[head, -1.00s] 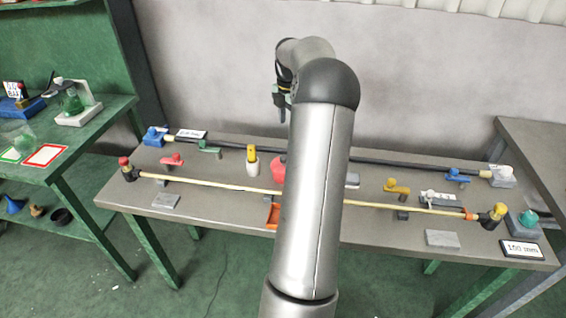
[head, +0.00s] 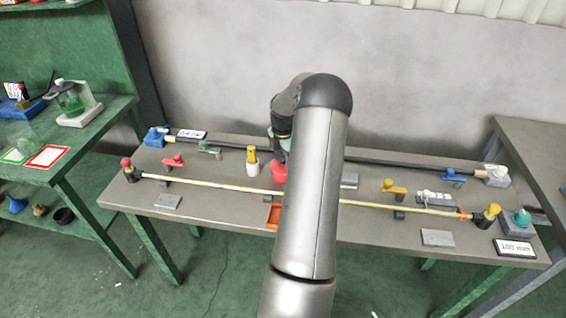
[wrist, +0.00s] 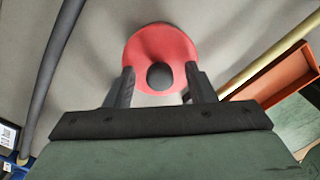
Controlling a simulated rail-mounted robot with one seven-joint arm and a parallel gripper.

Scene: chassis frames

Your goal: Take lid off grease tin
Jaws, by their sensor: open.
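The grease tin's red round lid (wrist: 150,48) with a dark knob (wrist: 160,76) in its middle fills the top centre of the wrist view. In the head view the red tin (head: 279,173) stands mid-bench, partly hidden by my arm. My gripper (wrist: 159,72) is open, with one dark finger on each side of the knob in the picture. I cannot tell how far the fingertips are above the lid. In the head view my gripper is above the tin, and its fingertips are not clear.
A pale rod (head: 220,186) runs along the bench in front of the tin, and a dark rod (head: 400,164) runs behind. A white and yellow bottle (head: 252,162) stands just left of the tin. An orange tray (head: 273,215) lies in front of it.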

